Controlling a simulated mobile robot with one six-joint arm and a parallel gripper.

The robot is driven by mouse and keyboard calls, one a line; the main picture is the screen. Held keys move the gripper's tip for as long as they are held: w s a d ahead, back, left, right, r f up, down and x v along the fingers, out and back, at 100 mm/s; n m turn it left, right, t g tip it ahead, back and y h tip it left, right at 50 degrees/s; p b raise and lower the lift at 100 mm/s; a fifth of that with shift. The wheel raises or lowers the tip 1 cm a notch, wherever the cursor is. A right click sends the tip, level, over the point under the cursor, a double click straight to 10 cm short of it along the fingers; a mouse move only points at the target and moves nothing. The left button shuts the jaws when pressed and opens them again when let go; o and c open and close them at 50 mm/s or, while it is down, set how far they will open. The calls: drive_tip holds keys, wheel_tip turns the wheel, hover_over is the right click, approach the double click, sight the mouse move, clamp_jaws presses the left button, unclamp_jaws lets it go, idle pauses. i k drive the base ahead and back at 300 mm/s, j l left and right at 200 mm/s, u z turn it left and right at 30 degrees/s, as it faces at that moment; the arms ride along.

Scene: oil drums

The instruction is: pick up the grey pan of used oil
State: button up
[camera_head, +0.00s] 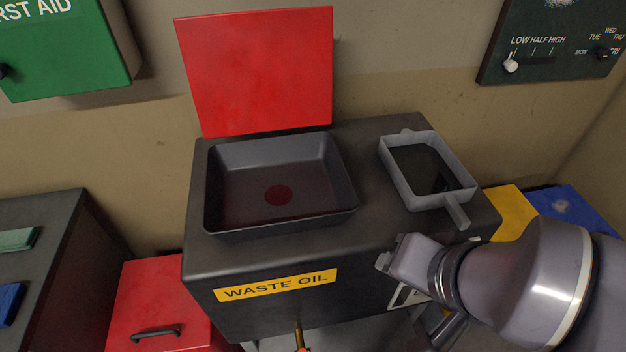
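The grey pan (397,186) stands on the right part of the black waste oil cabinet's top. It is rectangular, with dark liquid inside, a short handle (457,212) at its front right and a small lip at the back. My gripper (392,256) is in front of and below the pan, near the cabinet's front edge, apart from the handle. No object shows in it. Its fingers are small and partly turned away, so their opening is unclear.
The black cabinet (240,262) has a sunken basin (325,205) left of the pan, with a red spot at its bottom. A raised red lid (258,70) stands behind the basin. A red box (150,300) is at lower left. Yellow (508,210) and blue (572,204) things are at right.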

sight(425, 173)
drive_tip(key=k+l+z, duration=0.15)
drive_tip(key=k+z, duration=0.2)
drive_tip(key=k+l+z, duration=0.2)
drive_tip(key=z, duration=0.2)
drive_tip(key=k+l+z, duration=0.2)
drive_tip(key=l+z, duration=0.15)
